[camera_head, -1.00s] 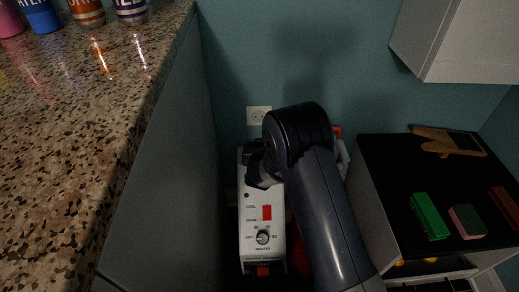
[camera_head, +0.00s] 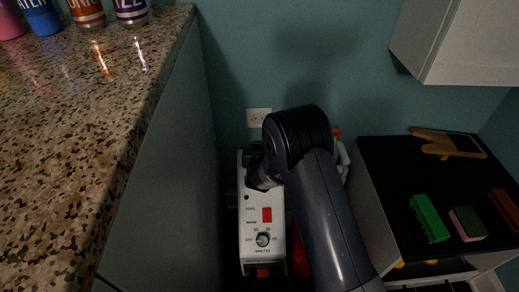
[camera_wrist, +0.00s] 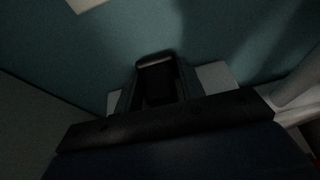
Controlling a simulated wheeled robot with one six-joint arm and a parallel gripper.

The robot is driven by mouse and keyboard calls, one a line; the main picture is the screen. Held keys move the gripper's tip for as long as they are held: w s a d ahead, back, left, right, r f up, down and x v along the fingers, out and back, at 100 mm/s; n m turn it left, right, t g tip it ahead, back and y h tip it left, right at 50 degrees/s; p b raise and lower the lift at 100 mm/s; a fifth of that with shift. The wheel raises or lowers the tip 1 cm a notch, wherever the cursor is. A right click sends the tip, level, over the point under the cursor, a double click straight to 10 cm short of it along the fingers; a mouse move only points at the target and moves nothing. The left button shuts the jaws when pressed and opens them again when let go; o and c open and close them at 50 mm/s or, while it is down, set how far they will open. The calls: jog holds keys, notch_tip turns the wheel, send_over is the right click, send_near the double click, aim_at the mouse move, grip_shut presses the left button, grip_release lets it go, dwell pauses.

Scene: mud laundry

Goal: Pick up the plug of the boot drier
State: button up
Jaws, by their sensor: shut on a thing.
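The boot drier (camera_head: 251,221) is a white upright box with a red switch and a round dial, standing low between the counter and the black-topped cabinet. My gripper (camera_head: 257,170) is at the drier's upper end, partly hidden by my own arm. In the wrist view my gripper (camera_wrist: 156,88) is shut on a small dark block with a paler upper edge, which I take to be the plug (camera_wrist: 155,72). Part of a white surface, likely the drier, shows behind the fingers. The plug's prongs and cord cannot be made out.
A white wall socket (camera_head: 259,117) is on the teal wall above the drier. The speckled counter (camera_head: 90,130) with several cans is at left. The black-topped cabinet (camera_head: 385,165) at right bears a green brush (camera_head: 429,218) and a sponge (camera_head: 467,223). A wall cupboard (camera_head: 465,45) hangs upper right.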

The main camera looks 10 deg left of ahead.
aim_at(259, 147)
jog(key=shift+r, duration=0.1)
jog(key=shift+s+r+p, duration=0.15)
jog(key=shift+r+p, duration=0.2)
jog(key=shift+p, duration=0.05)
notch_tip(259, 147, up, 6)
jog(key=p, duration=0.3)
jog(key=shift+r, duration=0.2)
jog(key=s+d+p, duration=0.1)
jog(key=s+d, duration=0.1)
jog(key=s, duration=0.7)
jog(key=s+d+p, duration=0.1)
jog(key=s+d, duration=0.2)
jog(key=s, duration=0.7)
jog(key=shift+f, duration=0.15)
